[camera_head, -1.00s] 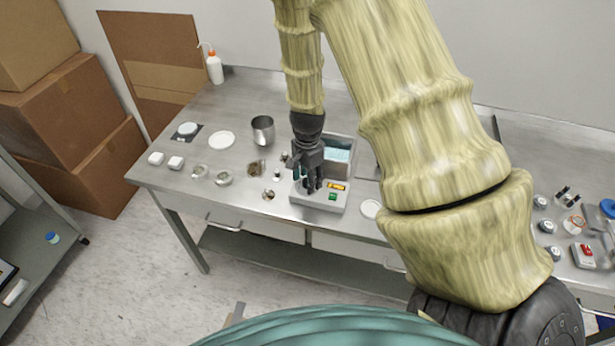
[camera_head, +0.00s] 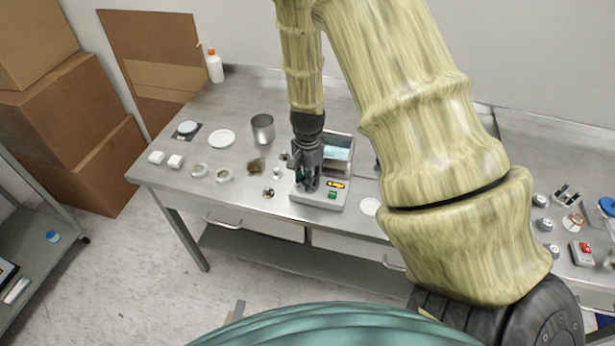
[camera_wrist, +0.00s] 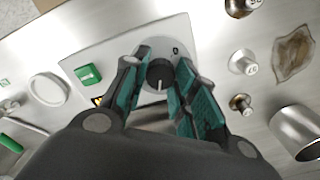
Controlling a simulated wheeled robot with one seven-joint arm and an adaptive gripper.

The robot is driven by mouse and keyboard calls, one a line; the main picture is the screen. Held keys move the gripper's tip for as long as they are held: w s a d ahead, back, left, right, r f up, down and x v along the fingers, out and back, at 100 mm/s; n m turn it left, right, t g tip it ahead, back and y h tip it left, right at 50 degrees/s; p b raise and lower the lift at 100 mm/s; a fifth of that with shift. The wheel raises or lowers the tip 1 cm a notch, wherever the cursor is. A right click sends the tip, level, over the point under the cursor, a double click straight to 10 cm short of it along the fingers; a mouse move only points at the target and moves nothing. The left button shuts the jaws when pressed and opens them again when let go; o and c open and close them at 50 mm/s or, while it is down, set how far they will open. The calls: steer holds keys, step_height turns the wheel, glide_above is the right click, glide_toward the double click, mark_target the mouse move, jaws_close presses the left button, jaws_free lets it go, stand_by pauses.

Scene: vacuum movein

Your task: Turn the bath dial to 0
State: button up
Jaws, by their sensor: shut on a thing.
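The bath (camera_head: 338,150) is a grey box with a water-filled basin at the back and a sloped front panel, on the metal table. In the wrist view its black dial (camera_wrist: 160,74) shows between my fingers, with a pale pointer line. A "0" mark (camera_wrist: 175,50) is printed on the panel beside the dial, toward the upper right; the pointer line is on the dial's lower side, away from that mark. My gripper (camera_head: 307,186) is down at the panel, its teal-padded fingers (camera_wrist: 160,85) on both sides of the dial and shut on it. In the head view my gripper hides the dial.
A green switch (camera_wrist: 87,75) is on the panel beside the dial; a lit yellow display (camera_head: 337,184) shows in the head view. A metal beaker (camera_head: 263,130), a white dish (camera_head: 221,138) and small weights (camera_wrist: 243,62) stand nearby. A white disc (camera_head: 370,206) lies to the right.

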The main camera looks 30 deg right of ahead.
steer(key=n, duration=0.7)
steer(key=shift+w+n, duration=0.1)
steer(key=shift+n, duration=0.3)
steer(key=n, duration=0.3)
steer(key=shift+n, duration=0.3)
steer(key=n, duration=0.3)
steer(key=shift+n, duration=0.3)
steer(key=n, duration=0.7)
steer(key=shift+a+r, duration=0.1)
steer(key=n+p, duration=0.1)
steer(key=n, duration=0.2)
steer(key=shift+n, duration=0.4)
steer(key=shift+n+p, duration=0.35)
steer(key=shift+n, duration=1.45)
